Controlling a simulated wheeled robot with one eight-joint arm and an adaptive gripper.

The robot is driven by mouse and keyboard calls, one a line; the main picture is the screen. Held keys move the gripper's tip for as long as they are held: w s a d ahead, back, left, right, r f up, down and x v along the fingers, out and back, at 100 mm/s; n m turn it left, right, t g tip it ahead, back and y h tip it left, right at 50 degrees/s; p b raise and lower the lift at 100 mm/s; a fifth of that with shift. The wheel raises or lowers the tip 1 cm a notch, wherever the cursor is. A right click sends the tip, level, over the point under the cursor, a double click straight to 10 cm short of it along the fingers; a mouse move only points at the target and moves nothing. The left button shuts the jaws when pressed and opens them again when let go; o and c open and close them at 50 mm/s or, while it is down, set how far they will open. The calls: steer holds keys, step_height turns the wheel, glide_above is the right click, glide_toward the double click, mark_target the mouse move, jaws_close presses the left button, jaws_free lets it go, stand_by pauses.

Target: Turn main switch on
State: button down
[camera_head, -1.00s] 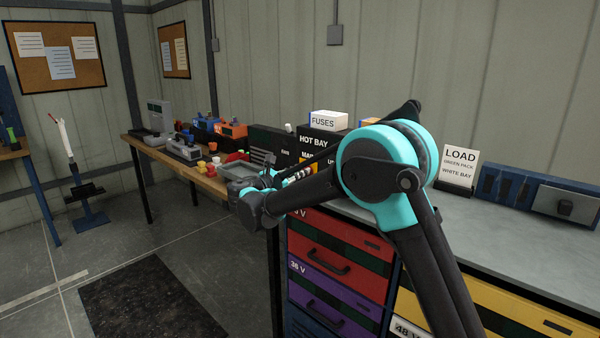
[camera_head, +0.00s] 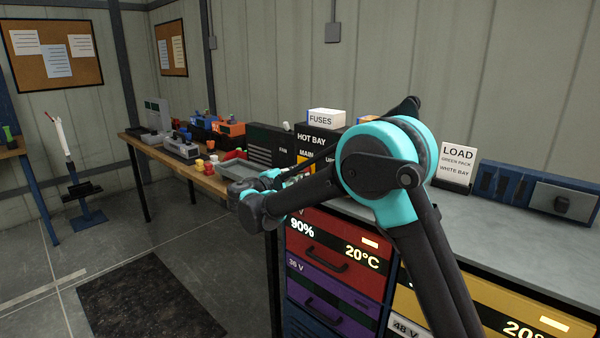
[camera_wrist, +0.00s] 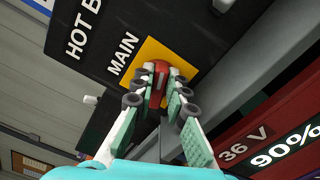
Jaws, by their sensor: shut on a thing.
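The main switch (camera_wrist: 159,84) is a red handle on a yellow plate (camera_wrist: 150,52), beside the word MAIN on the black HOT BAY panel (camera_wrist: 95,45). In the wrist view my gripper (camera_wrist: 160,80) has its two fingers closed on either side of the red handle. In the head view the panel (camera_head: 312,138) stands at the back of the bench, with the yellow plate (camera_head: 304,160) partly showing. My arm hides most of the switch and the gripper there.
Below the bench, the red drawer (camera_head: 325,248) reads 90% and 20°C. A purple drawer (camera_head: 330,290) and a yellow drawer (camera_head: 480,295) are nearby. A FUSES box (camera_head: 327,117) sits atop the panel. A LOAD sign (camera_head: 457,163) stands on the grey benchtop (camera_head: 500,225).

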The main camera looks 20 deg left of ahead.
steer(key=shift+s+f+m, duration=0.1)
steer(key=shift+f+m, duration=0.05)
steer(key=shift+m, duration=0.95)
steer(key=shift+f+m, duration=0.15)
steer(key=shift+m, duration=0.95)
steer(key=c, duration=1.5)
jaws_free()
steer(key=shift+c, duration=0.2)
steer(key=v, duration=1.2)
